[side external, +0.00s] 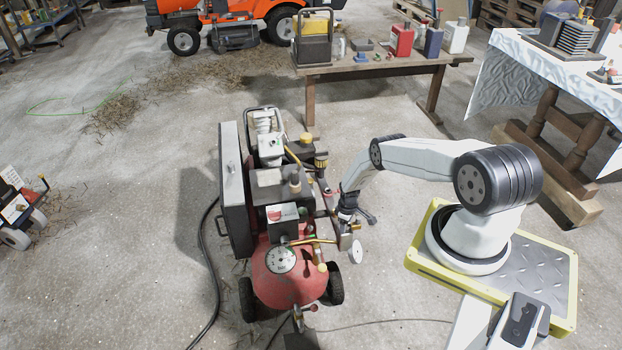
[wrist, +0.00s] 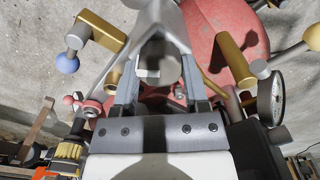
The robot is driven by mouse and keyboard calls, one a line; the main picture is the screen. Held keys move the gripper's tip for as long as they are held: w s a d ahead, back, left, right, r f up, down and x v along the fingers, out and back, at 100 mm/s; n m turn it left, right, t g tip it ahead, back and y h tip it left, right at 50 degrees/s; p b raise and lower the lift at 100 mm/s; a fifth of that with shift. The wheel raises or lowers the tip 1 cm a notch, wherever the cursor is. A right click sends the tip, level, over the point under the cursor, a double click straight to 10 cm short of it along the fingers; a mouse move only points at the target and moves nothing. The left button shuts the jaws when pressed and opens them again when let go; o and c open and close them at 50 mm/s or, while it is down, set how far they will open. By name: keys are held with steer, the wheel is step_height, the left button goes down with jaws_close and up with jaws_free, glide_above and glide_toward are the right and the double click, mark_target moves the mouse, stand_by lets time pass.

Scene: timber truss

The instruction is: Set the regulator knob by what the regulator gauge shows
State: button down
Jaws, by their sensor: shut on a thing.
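A red compressor (side external: 290,285) stands on the concrete floor, with a round white dial (side external: 281,259) facing up over its tank. A smaller round gauge (side external: 356,251) sits at its right side, below my gripper (side external: 346,226). Its needle is too small to read. In the wrist view a dark-rimmed gauge (wrist: 277,98) shows nearly edge-on, its face not readable. There my gripper (wrist: 158,80) is shut on a grey piece (wrist: 155,66) between its two fingers, which looks like the regulator knob. The fingers and a grey part in front hide most of it.
Brass fittings with a blue ball (wrist: 67,62) and a brass elbow (wrist: 235,60) flank my gripper closely. A black hose (side external: 207,260) lies left of the compressor. A wooden bench (side external: 385,66) with cans stands behind. Open floor lies to the left.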

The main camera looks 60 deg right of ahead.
steer(key=m, duration=1.3)
stand_by(0.5)
steer(key=shift+c, duration=0.5)
jaws_free()
steer(key=shift+d+r, duration=0.1)
steer(key=shift+r, duration=0.05)
steer(key=shift+r, duration=3.7)
